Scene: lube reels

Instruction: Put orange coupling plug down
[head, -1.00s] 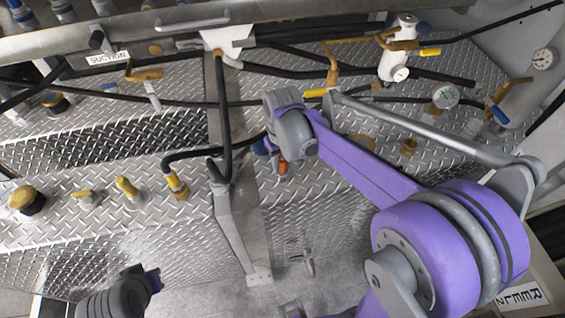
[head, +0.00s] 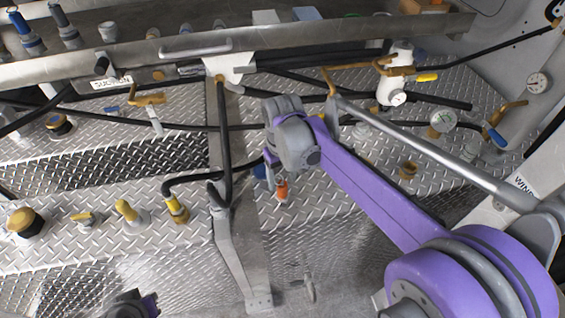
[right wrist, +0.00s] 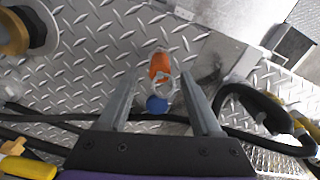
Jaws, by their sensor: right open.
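The orange coupling plug (head: 282,190) is on the tread-plate deck, below and just beside my right wrist. In the right wrist view the plug (right wrist: 160,66) has a pale ring and a blue round part (right wrist: 157,103) at its near end. My right gripper (right wrist: 160,82) is open, with one finger on each side of the plug in that view and gaps on both sides. I cannot tell how far the fingertips are above it. In the head view its fingers are mostly hidden. My left gripper (head: 150,304) is cut off at the bottom edge; its jaws are unclear.
A grey post (head: 240,250) stands left of the plug, with black hoses bent around it. A yellow-ended hose (head: 177,208) and brass fittings (head: 25,221) are further left.

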